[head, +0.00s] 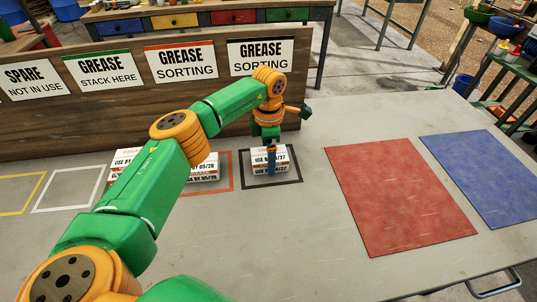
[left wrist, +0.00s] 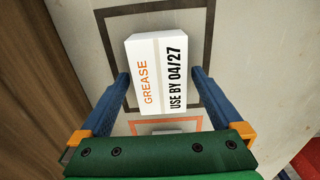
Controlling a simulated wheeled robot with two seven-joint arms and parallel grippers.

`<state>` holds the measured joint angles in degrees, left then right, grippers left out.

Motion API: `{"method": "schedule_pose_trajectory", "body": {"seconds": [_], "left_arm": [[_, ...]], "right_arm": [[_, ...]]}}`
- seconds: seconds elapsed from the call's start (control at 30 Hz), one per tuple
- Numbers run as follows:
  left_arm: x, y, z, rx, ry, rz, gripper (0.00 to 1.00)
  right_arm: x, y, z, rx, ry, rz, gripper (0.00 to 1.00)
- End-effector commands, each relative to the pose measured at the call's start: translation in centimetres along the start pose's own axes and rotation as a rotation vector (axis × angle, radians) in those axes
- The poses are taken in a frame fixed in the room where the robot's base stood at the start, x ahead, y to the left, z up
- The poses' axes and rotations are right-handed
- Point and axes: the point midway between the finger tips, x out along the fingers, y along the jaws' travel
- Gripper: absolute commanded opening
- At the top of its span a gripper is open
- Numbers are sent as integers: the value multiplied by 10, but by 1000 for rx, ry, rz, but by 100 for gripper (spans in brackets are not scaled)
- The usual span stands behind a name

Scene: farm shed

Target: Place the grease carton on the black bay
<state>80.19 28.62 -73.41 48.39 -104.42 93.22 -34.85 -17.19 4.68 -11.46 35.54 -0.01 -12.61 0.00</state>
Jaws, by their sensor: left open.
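A white grease carton (head: 284,155) with orange and black print reading "USE BY 04/27" sits inside the black-outlined bay (head: 270,186). My left gripper (head: 271,168) reaches down over this carton, partly hiding it. In the left wrist view the carton (left wrist: 158,75) lies between the two blue fingers of the left gripper (left wrist: 160,75), which are open with one on each side. Small gaps seem to show beside it; contact is hard to tell. The black outline (left wrist: 211,30) surrounds the carton there. My right gripper is not in view.
White cartons (head: 204,172) stand in the orange-red bay (head: 231,175) to the left, partly behind my arm. Empty white (head: 68,210) and yellow (head: 22,207) outlines lie farther left. A signed wooden board (head: 130,122) stands behind. Red (head: 400,195) and blue (head: 490,175) mats lie bare at right.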

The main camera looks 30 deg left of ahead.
Motion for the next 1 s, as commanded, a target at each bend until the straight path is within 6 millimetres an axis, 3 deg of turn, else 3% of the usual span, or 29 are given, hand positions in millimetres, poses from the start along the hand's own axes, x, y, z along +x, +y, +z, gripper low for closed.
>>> {"method": "schedule_pose_trajectory", "body": {"seconds": [0.2, 0.43, 0.6, 1.0], "left_arm": [[-49, 1, 1, 0, -5, 6, 100], [-106, 0, 1, -1, -2, 2, 100], [-117, 0, 0, 0, -1, 1, 100], [-116, 0, 0, 0, -1, 0, 100]], "right_arm": [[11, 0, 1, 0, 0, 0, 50], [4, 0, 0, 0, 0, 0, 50], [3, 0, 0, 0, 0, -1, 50], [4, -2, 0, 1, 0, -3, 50]]}}
